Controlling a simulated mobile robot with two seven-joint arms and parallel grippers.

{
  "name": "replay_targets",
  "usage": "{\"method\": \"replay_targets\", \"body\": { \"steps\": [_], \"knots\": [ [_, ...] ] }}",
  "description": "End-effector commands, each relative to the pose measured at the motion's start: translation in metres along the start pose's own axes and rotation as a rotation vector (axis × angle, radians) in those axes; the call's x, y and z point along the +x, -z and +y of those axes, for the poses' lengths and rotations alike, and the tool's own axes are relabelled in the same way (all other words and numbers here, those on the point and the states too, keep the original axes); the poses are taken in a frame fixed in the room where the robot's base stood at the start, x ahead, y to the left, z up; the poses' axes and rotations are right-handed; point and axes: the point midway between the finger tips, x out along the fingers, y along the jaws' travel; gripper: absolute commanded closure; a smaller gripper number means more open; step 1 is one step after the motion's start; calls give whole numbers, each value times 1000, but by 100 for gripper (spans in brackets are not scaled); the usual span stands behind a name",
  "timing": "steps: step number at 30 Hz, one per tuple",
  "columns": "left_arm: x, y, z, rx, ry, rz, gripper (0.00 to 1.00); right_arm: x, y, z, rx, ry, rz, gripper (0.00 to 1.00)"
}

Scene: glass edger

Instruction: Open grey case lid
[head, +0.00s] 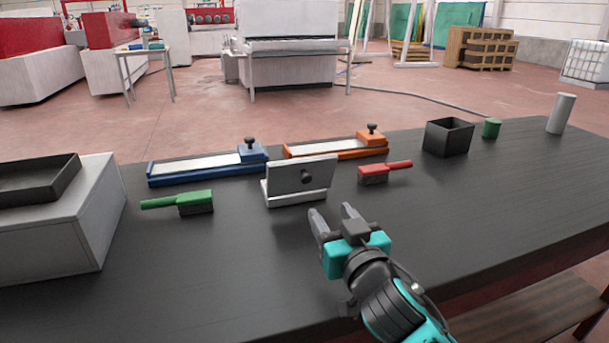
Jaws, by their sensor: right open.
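The grey case (296,197) sits mid-table with a low, pale base. Its grey lid (285,179) shows as a flat panel standing steeply above the base, with a dark round knob (307,177) on the face toward me. What lies behind the panel is hidden. My right gripper (331,214) is open and empty, in front of the case and slightly to its right. Its fingers point toward the case, and a gap shows between them and the case. My left gripper is not in view.
A green brush (195,203) lies left of the case, a red brush (374,174) right. Blue (200,176) and orange (325,153) holders lie behind. A black open box (448,138), green cup (491,128) and grey cylinder (561,114) stand right. A grey block (75,237) bears a dark tray (62,184).

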Motion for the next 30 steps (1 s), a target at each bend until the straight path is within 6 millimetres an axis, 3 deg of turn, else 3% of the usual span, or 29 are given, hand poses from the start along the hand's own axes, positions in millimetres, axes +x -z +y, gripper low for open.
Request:
{"method": "replay_targets", "body": {
  "steps": [5, 21, 30],
  "knots": [
    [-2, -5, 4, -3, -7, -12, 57, 13, 1, 0, -1, -1, 1, 48],
    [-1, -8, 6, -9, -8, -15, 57, 100, 0, 0, -1, -1, 1, 48],
    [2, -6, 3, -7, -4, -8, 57, 126, 0, 0, 0, 0, 1, 48]
  ]
}}
